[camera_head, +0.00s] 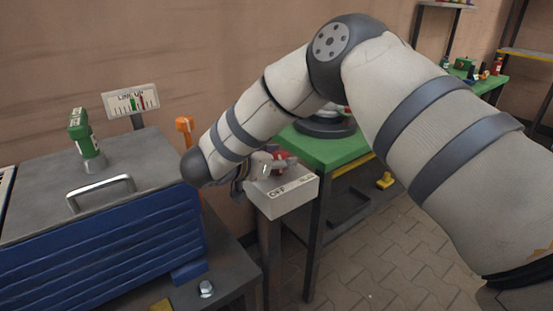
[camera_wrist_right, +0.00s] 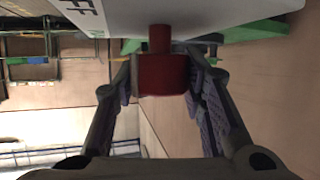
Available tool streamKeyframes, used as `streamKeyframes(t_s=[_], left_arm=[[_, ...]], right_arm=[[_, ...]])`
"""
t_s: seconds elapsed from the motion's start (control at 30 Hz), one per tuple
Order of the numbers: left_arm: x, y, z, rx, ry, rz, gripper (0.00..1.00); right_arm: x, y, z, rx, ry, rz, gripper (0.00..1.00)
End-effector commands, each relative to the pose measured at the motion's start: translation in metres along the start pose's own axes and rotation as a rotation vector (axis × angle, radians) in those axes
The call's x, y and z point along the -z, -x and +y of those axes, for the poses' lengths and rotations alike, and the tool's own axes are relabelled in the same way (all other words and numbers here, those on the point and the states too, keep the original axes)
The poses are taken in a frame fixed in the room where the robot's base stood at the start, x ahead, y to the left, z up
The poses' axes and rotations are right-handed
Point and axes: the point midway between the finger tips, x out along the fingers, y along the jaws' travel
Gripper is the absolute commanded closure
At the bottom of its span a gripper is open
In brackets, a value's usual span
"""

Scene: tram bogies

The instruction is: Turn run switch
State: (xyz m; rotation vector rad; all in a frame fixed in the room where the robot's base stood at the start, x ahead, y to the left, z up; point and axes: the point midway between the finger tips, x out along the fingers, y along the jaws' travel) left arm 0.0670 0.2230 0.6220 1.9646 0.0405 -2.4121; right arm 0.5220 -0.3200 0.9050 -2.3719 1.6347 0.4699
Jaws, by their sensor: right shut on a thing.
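The run switch is a red knob (camera_head: 284,158) on top of a pale grey switch box (camera_head: 287,196), which stands on a post and carries an OFF label. In the right wrist view the red knob (camera_wrist_right: 162,74) sits between my two fingers on a short red stem. My right gripper (camera_wrist_right: 160,85) is shut on the knob, with a finger on either side. In the head view the right gripper (camera_head: 262,168) is beside the box top, partly hidden by my own forearm. The knob's pointing direction is hard to tell. My left gripper is not in view.
A blue-sided machine (camera_head: 105,250) with a metal handle (camera_head: 100,192), a green lever (camera_head: 85,140) and a gauge sign (camera_head: 131,101) stands at left. An orange handle (camera_head: 184,125) is near the wall. A green table (camera_head: 335,150) stands behind the switch box.

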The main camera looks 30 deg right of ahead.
Motion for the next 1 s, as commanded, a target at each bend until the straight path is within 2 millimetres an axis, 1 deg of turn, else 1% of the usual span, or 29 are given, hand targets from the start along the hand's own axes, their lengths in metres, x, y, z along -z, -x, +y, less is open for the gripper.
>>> streamKeyframes(t_s=[0.03,0.2,0.4,0.97,1.0], left_arm=[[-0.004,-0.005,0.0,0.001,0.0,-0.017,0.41],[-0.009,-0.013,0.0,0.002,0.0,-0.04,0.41],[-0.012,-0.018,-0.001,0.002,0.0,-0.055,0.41],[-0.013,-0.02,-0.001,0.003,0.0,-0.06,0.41],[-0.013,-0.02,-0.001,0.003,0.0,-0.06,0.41]], right_arm=[[-0.005,-0.002,-0.001,-0.03,-0.006,-0.002,0.9],[-0.004,-0.002,-0.001,-0.113,-0.041,-0.001,0.9],[-0.003,-0.002,0.0,-0.172,-0.066,-0.002,0.9],[-0.001,-0.001,0.001,-0.2,-0.079,-0.002,0.9],[-0.001,-0.001,0.001,-0.2,-0.079,-0.002,0.6]])
